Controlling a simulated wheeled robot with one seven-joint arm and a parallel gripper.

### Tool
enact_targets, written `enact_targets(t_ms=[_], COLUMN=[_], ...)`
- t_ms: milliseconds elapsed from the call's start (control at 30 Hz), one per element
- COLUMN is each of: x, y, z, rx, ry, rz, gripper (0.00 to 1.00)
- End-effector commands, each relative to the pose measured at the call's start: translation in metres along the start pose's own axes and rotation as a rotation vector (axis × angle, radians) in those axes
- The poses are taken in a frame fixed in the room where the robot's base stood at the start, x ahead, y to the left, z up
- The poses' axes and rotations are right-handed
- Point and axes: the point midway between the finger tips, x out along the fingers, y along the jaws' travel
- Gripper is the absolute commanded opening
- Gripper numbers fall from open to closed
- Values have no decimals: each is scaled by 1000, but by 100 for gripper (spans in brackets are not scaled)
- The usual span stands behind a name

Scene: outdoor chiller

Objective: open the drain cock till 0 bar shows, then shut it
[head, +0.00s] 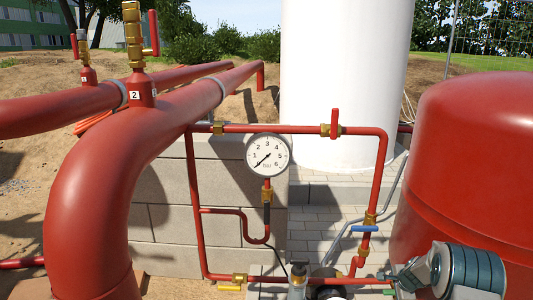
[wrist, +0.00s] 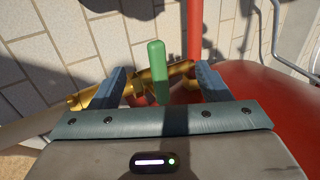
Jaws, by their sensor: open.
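The round white gauge (head: 267,155) hangs in the middle of the red pipe loop in the head view. Its needle points to the lower left, at about 0 bar. A green lever (wrist: 157,72), likely the drain cock's handle, stands between my jaws in the wrist view, across a brass fitting (wrist: 78,100). A small green bit (head: 388,292) shows at the bottom edge of the head view. My gripper (wrist: 160,85) is open, one finger on each side of the lever, with gaps; it also shows in the head view (head: 397,280).
A large red tank (head: 475,160) stands close on the right, beside my arm. Red pipes carry valves with a blue handle (head: 363,228), a yellow handle (head: 229,288) and a red handle (head: 335,123). A white tank (head: 345,70) stands behind. Thick red pipes (head: 100,190) fill the left.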

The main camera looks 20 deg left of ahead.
Motion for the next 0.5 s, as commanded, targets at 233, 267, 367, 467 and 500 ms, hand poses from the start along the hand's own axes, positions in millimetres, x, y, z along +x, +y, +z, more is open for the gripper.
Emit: enact_targets(t_ms=[233, 267, 367, 467, 500], x=[-33, -36, -43, -45, -45], y=[-1, -1, 0, 0, 0], z=[0, 0, 0, 0, 0], rx=[0, 0, 0, 0, 0], ry=[1, 1, 0, 0, 0], rz=[0, -1, 0, 0, 0], gripper=[70, 70, 70, 70, 70])
